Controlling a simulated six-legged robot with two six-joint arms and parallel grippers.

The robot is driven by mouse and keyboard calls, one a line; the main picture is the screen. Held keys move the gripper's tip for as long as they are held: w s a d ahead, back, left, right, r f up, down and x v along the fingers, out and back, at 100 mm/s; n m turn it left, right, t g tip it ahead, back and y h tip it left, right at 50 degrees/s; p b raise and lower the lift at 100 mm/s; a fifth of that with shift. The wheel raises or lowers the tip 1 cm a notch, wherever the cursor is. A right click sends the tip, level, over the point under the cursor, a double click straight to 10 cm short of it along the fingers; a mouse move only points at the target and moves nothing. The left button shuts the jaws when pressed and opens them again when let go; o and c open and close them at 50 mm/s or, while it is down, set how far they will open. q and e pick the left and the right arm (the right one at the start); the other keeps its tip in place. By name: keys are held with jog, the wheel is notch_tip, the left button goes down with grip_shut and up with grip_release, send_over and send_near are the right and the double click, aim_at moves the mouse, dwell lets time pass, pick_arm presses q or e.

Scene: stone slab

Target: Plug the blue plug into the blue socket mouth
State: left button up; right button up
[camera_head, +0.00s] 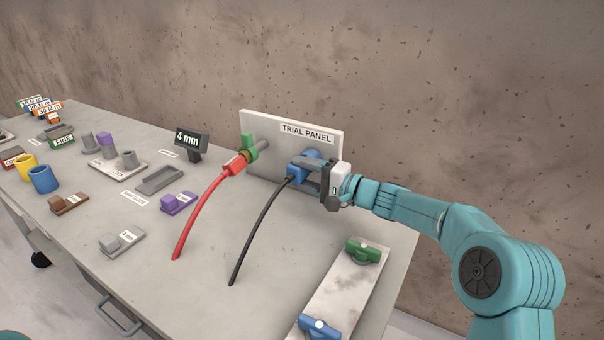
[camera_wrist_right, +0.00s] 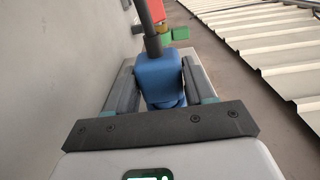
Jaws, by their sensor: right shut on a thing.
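The blue plug (camera_head: 297,174) with its black cable is at the right part of the trial panel (camera_head: 291,120), and it also fills the jaws in the right wrist view (camera_wrist_right: 160,72). My right gripper (camera_head: 312,170) is shut on the blue plug, reaching in from the right close to the panel face. The blue socket mouth (camera_head: 312,154) shows as blue just above and behind the plug, partly hidden by plug and gripper. I cannot tell whether the plug is inside the mouth or only in front of it. My left gripper is not in view.
A red plug (camera_head: 235,165) with a red cable sits at the panel's green socket (camera_head: 249,147), left of the blue plug. A plate (camera_head: 341,292) with a green and a blue handle-like part lies in front. Small blocks and a 4 mm sign (camera_head: 190,140) stand left.

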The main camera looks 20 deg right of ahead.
jog(key=shift+w+d, duration=0.2)
jog(key=shift+w, duration=0.05)
jog(key=o, duration=1.2)
jog(key=shift+s, duration=0.1)
jog(key=shift+s+d, duration=0.25)
jog(key=shift+d, duration=0.1)
jog(key=b+v, duration=0.2)
jog(key=v, duration=1.3)
jog(key=shift+s, duration=0.15)
jog(key=shift+d, duration=0.15)
